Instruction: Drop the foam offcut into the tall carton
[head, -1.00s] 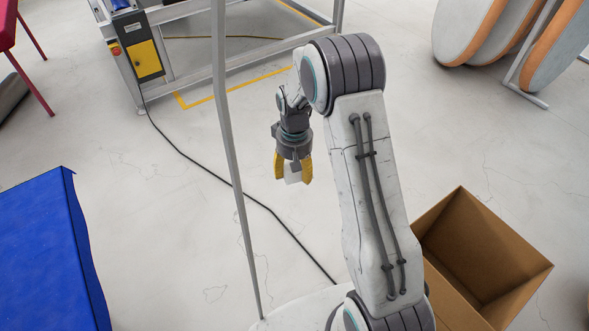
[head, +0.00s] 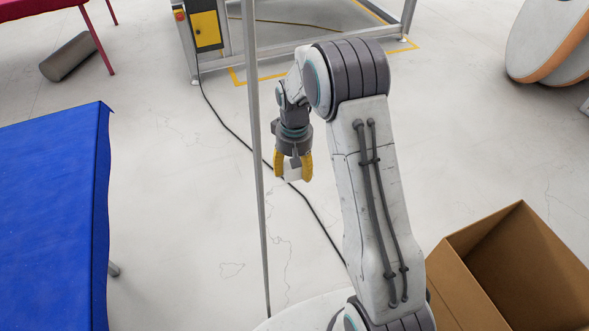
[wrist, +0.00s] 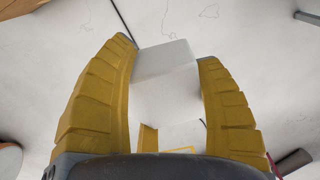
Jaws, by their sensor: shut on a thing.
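My gripper (head: 293,170) hangs pointing down over bare floor, left of my arm's main link in the head view. Its yellow fingers are shut on the foam offcut (head: 292,171), a small white block. In the wrist view the offcut (wrist: 166,80) sits between the two yellow fingers of my gripper (wrist: 165,85). The tall carton (head: 462,262), brown and open at the top, stands at the lower right of the head view, apart from the gripper. My arm covers part of its left side, and its bottom inside is out of view.
A blue-covered table (head: 50,215) stands at the left. A metal frame with a yellow-fronted box (head: 206,30) is at the back. A black cable (head: 235,133) crosses the floor. A grey roll (head: 68,57) lies at back left; orange-edged boards (head: 545,40) stand at back right.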

